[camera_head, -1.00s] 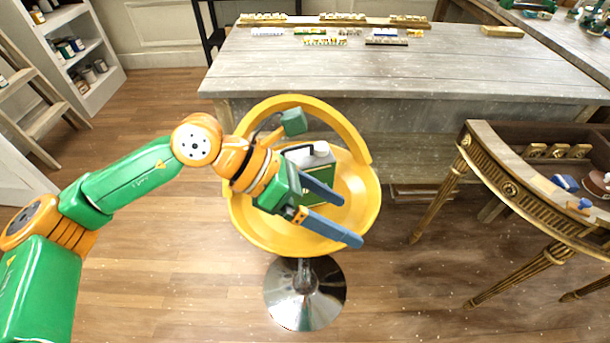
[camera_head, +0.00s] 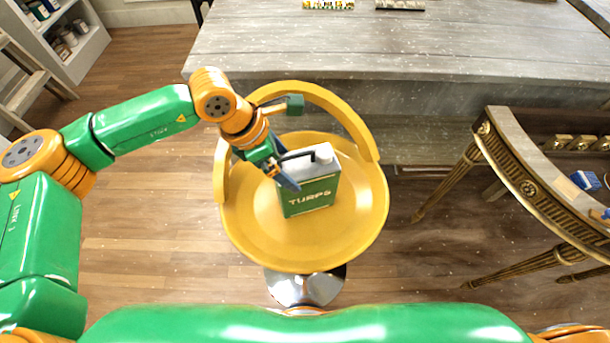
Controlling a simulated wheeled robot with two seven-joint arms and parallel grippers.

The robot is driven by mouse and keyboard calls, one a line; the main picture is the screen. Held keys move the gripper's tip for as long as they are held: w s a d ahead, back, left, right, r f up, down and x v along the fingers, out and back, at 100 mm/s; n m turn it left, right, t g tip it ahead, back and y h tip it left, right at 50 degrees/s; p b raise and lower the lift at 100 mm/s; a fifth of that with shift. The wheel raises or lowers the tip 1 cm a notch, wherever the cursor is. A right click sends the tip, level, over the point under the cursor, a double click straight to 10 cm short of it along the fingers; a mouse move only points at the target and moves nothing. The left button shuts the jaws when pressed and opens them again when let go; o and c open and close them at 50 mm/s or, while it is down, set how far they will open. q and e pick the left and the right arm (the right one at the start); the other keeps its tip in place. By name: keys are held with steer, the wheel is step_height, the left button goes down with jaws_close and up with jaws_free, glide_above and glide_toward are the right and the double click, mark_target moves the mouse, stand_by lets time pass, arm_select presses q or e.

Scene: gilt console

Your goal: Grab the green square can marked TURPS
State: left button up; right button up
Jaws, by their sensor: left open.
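The green square can (camera_head: 309,197) marked TURPS stands upright on the yellow round seat (camera_head: 255,240) of a stool. Its top is pale grey with a dark handle and a white cap. My left gripper (camera_head: 287,180) is at the can's left upper side, with its fingers pointing down and right. It is open; one finger partly overlaps the can's left edge, and I cannot tell whether it touches. My right gripper is not in view.
The stool's curved yellow backrest (camera_head: 345,115) rises behind the can. A grey wooden table (camera_head: 420,50) stands beyond it. A gilt console (camera_head: 530,190) is at the right. Wooden floor lies clear left of the stool.

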arm_select(q)
steer(key=x, duration=0.1)
steer(key=p+x, duration=0.1)
steer(key=x, duration=0.1)
steer(key=p+x, duration=0.1)
steer(key=x, duration=0.1)
steer(key=shift+w+d+r, duration=0.15)
steer(key=shift+w+d, duration=0.05)
steer(key=shift+w, duration=0.05)
steer(key=shift+d+f, duration=0.1)
steer(key=shift+f, duration=0.25)
jaws_close()
steer(key=shift+w+r, duration=0.1)
steer(key=shift+w, duration=0.05)
